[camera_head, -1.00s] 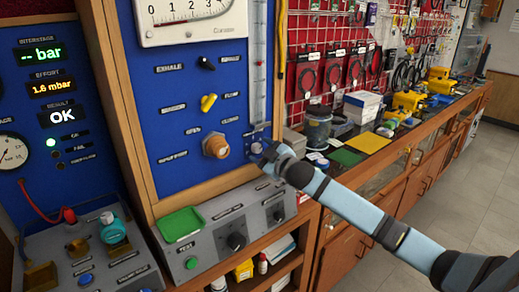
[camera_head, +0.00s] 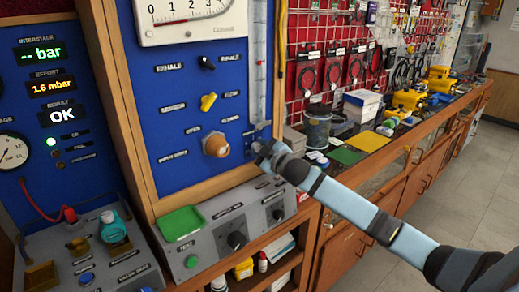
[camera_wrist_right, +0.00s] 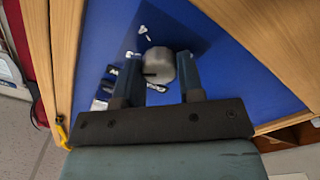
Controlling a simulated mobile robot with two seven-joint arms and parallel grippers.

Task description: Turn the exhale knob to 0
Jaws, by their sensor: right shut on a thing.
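The black exhale knob (camera_head: 207,63) is on the blue panel, between a label reading EXHALE and another label to its right. My right gripper (camera_head: 260,148) is at the panel's lower right, below the clear vertical tube and away from the black knob. In the right wrist view, my right gripper (camera_wrist_right: 161,74) has its two fingers on either side of a round grey knob (camera_wrist_right: 159,62) and is shut on it. This knob has a dark slot and sits on a dark blue plate. In the head view my wrist mostly hides it. My left gripper is not in view.
A yellow knob (camera_head: 208,102) and a copper-coloured knob (camera_head: 216,146) sit below the black one. The clear tube (camera_head: 260,70) runs down the panel's right side. A grey box (camera_head: 235,222) with dials and a green tray (camera_head: 181,222) stands below.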

